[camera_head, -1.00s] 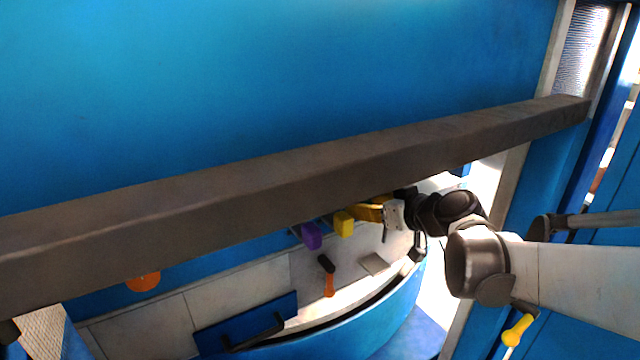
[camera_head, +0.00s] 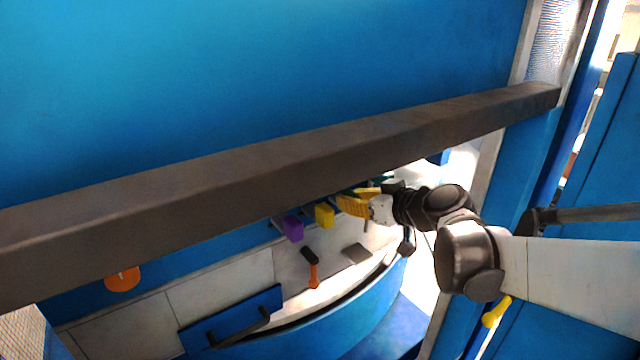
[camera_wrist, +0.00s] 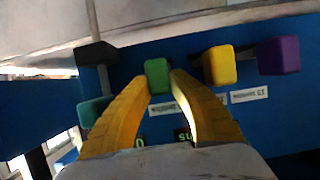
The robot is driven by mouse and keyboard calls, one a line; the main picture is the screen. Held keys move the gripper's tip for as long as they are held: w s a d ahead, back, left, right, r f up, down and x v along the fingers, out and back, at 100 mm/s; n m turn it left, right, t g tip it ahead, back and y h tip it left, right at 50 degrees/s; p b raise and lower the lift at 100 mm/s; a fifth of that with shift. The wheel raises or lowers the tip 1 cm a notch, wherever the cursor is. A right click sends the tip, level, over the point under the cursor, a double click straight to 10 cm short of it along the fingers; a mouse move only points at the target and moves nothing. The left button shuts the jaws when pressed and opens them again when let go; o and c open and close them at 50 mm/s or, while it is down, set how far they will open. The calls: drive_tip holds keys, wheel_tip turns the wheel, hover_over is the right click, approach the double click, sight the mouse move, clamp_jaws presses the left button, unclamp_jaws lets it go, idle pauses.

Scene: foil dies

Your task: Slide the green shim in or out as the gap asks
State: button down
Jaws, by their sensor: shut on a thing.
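The green shim (camera_wrist: 157,76) shows in the wrist view as a small green block. It stands between the two yellow fingers of my gripper (camera_wrist: 159,82), which are shut on its sides. In the head view my gripper (camera_head: 352,205) is at the row of coloured blocks, under the brown beam, and I cannot make out the green shim there. A display (camera_wrist: 139,142) between the fingers shows a 0, and a second one (camera_wrist: 184,135) is partly hidden by the right finger.
Beside the green shim are a yellow block (camera_wrist: 220,65), a purple block (camera_wrist: 278,55), a black block (camera_wrist: 96,54) and a teal block (camera_wrist: 92,110). A brown beam (camera_head: 280,150) crosses above my arm. An orange-handled hammer (camera_head: 313,274) lies on the pale surface.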

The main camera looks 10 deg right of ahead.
drive_tip(key=shift+s+d, duration=0.2)
drive_tip(key=shift+s, duration=0.35)
drive_tip(key=shift+w, duration=0.1)
drive_tip(key=c, duration=1.2)
unclamp_jaws()
drive_tip(key=v, duration=1.2)
